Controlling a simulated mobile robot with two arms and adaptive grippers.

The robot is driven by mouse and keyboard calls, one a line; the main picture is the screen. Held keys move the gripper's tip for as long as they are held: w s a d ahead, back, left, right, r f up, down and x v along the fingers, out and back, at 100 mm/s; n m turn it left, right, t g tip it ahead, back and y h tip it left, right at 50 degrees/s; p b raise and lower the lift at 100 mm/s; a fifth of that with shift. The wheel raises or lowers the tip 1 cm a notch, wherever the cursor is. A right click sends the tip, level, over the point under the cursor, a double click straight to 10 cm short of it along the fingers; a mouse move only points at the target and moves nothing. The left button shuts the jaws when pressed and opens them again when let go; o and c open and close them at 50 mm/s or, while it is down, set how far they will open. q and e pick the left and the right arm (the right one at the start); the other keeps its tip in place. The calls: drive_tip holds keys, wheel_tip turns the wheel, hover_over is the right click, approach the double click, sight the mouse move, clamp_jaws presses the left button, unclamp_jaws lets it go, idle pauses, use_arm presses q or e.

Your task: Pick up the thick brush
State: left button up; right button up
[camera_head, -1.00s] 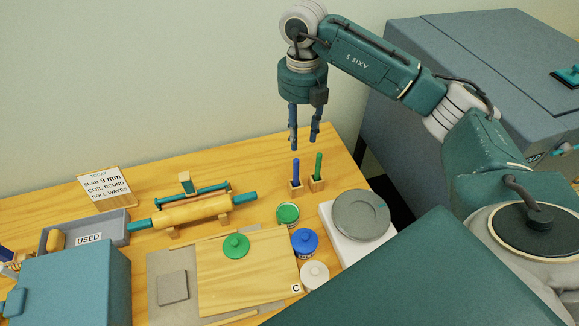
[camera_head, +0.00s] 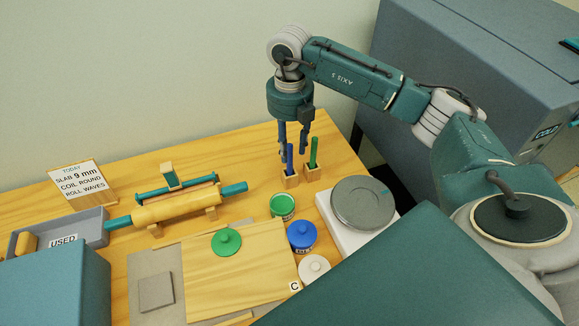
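Two brushes stand upright in small wooden holders near the back right of the table. One has a blue handle (camera_head: 290,158) and the other a green handle (camera_head: 313,153); I cannot tell for certain which is thicker. My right gripper (camera_head: 292,153) points down with its two blue fingers apart. Its fingertips are close to the top of the blue handle, one appearing on each side of it. Contact and exact depth cannot be told. The gripper looks empty. My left gripper is not in view.
A green jar (camera_head: 282,207), a blue jar (camera_head: 302,236) and a white-lidded jar (camera_head: 313,268) stand in front of the holders. A turntable (camera_head: 363,202) is to the right. A rolling pin (camera_head: 180,208) and a "USED" tray (camera_head: 92,232) lie left.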

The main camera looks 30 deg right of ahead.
drive_tip(key=shift+f, duration=0.85)
drive_tip(key=p, duration=0.2)
hover_over(289, 174)
drive_tip(key=f, duration=0.4)
drive_tip(key=shift+w+d+f, duration=0.1)
drive_tip(key=shift+w+d, duration=0.15)
drive_tip(key=shift+d, duration=0.05)
drive_tip(key=shift+f, duration=0.55)
clamp_jaws()
